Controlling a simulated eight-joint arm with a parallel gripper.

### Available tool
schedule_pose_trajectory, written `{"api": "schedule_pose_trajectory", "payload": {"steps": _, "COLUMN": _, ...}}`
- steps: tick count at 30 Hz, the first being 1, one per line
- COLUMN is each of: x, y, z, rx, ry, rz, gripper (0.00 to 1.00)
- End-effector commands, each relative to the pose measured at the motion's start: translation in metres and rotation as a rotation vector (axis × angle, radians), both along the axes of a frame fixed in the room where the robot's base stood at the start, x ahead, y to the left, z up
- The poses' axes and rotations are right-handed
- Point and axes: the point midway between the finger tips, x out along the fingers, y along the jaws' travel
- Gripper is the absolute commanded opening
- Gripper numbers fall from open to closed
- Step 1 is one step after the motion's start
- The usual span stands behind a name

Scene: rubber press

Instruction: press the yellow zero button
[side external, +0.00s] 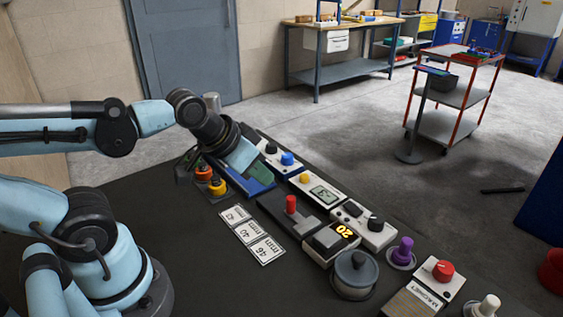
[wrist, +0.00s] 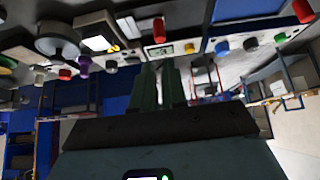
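The yellow button (side external: 305,177) sits on a pale box with a small grey digital display (side external: 324,196) on the dark bench. In the wrist view the yellow button (wrist: 189,48) shows beside the display (wrist: 162,50), just beyond and right of my fingertips. My gripper (side external: 265,181) hangs tilted over the blue unit left of the button, apart from the button. Its green fingers also show in the wrist view (wrist: 159,66), close together with nothing between them. Whether the fingertips touch the blue unit is unclear.
A box with a blue button (side external: 287,159) stands behind my gripper. Orange and yellow knobs (side external: 217,186) stand left. Number cards (side external: 250,233) lie flat in front.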

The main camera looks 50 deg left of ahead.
Motion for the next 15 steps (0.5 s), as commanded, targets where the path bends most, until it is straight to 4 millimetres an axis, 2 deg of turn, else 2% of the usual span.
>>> {"api": "schedule_pose_trajectory", "payload": {"steps": 1, "x": 0.0, "y": 0.0, "z": 0.0, "rx": 0.0, "ry": 0.0, "rz": 0.0, "gripper": 0.04}}
{"api": "schedule_pose_trajectory", "payload": {"steps": 2, "x": 0.0, "y": 0.0, "z": 0.0, "rx": 0.0, "ry": 0.0, "rz": 0.0, "gripper": 0.0}}
{"api": "schedule_pose_trajectory", "payload": {"steps": 15, "x": 0.0, "y": 0.0, "z": 0.0, "rx": 0.0, "ry": 0.0, "rz": 0.0, "gripper": 0.0}}
